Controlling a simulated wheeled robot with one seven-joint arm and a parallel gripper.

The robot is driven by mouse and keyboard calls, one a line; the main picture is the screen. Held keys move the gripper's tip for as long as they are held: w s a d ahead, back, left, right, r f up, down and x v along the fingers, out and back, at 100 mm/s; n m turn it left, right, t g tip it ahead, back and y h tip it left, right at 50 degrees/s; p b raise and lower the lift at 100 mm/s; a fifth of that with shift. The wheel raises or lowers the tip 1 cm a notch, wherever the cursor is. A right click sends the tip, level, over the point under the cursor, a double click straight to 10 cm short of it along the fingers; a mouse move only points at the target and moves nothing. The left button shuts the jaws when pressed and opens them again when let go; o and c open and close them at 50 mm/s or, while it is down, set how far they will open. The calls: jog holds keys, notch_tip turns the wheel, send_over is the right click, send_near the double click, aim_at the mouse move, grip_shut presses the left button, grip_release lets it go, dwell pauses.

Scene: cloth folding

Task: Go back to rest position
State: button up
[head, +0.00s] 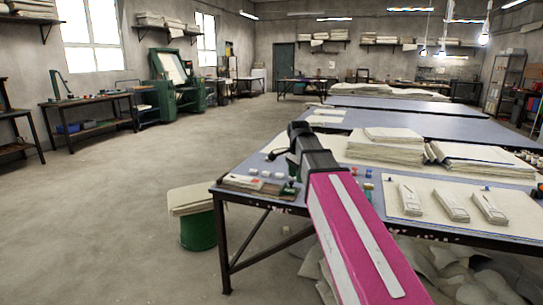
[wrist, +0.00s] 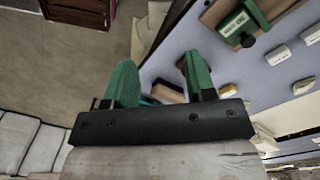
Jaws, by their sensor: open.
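My gripper shows in the wrist view (wrist: 157,62) with its two green fingers spread apart. No cloth shows between the fingers. In the head view my pink and white arm reaches forward over the near left corner of the blue-topped table (head: 230,191), and the dark gripper end (head: 277,153) is above the table's left edge. Three narrow folded cloths (head: 450,204) lie on a pale sheet (head: 392,212) at the right of the table. Flat stacks of cloth (head: 385,153) lie behind them.
A green stool (head: 198,232) with cloth on top stands left of the table. Small items, including a green tool (wrist: 238,22), lie at the table's left end. Loose cloth (head: 460,275) lies beneath the table. The floor to the left is clear.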

jog(key=s+d+f+n, duration=0.3)
jog(key=s+f+n, duration=0.1)
jog(key=f, duration=0.6)
jog(key=s+d+f+n, duration=0.3)
jog(key=s+f, duration=0.3)
jog(key=f, duration=0.5)
jog(key=s+d+f+n, duration=0.3)
jog(key=s+f+n, duration=0.1)
jog(key=f, duration=0.6)
jog(key=shift+s+d+f+n, duration=0.15)
jog(key=shift+s+f+n, duration=0.2)
jog(key=shift+n, duration=0.55)
